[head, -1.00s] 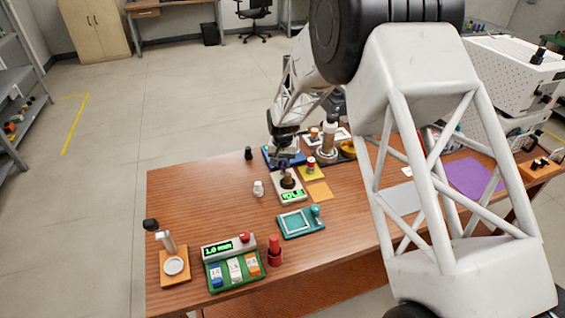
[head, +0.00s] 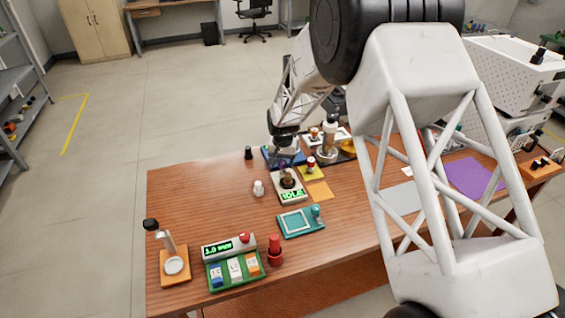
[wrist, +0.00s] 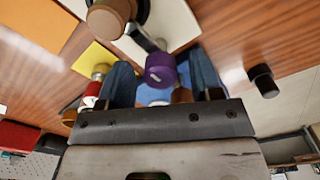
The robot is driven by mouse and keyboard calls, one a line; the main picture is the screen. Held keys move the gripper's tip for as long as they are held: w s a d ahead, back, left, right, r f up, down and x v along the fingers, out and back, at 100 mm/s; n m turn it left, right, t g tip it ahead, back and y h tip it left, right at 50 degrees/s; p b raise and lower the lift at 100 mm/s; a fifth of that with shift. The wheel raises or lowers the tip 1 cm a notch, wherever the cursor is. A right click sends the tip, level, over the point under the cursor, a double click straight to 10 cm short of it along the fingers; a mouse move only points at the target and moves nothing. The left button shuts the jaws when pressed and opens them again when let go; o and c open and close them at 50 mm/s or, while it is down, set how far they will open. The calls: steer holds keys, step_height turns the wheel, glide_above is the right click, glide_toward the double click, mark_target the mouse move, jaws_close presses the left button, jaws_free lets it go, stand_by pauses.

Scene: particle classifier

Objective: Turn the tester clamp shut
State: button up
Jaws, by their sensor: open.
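The tester (head: 290,194) is a cream block with a green-lit display that seems to read IDLE, standing mid-table in the head view. A brown round part (wrist: 108,18) sits on top of it. A metal lever runs from this part to a purple knob (wrist: 160,70) with a pale mark, likely the clamp's handle. My gripper (wrist: 160,64) is open, its two blue-grey fingers on either side of the purple knob. I cannot tell whether either finger touches it. In the head view my gripper (head: 286,157) is at the tester's far side, small and partly hidden.
A yellow pad (head: 312,173) with a red-and-white piece and an orange pad (head: 319,190) lie right of the tester. A white bottle (head: 258,188) stands left, a black one (head: 248,152) farther back. A teal tray (head: 301,221) is in front.

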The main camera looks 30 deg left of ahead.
mark_target(283, 162)
steer(key=shift+r, duration=0.2)
steer(key=shift+r, duration=3.7)
